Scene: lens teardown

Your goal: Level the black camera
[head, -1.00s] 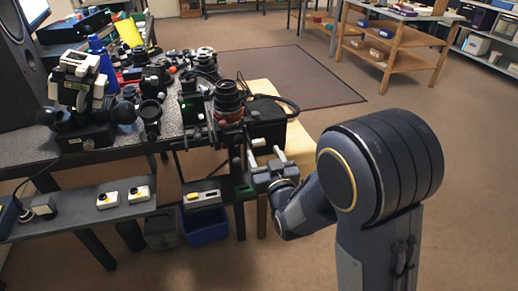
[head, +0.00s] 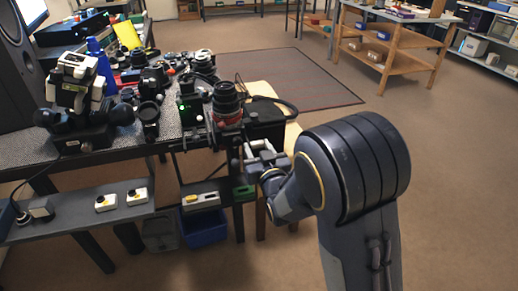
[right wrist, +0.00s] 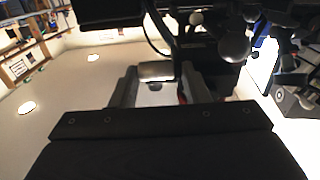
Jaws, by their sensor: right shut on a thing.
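A black camera with a large lens and a red ring (head: 227,101) stands at the right end of the dark bench (head: 95,153), its lens pointing roughly upward. My right gripper (head: 256,160) is just below and to its right, at the bench's front corner. In the right wrist view its fingers (right wrist: 158,88) are on either side of a short, pale cylindrical piece (right wrist: 156,70), like a handle, below a dark body. How this piece joins the camera is hidden. Whether the camera is exactly level cannot be told. My left gripper is not in view.
Another black device with a green light (head: 188,106) stands close left of the camera. A black box with a cable (head: 266,112) is close right. More gear crowds the bench to the left. A lower shelf (head: 80,213) and a blue bin (head: 204,229) lie below. Floor at right is open.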

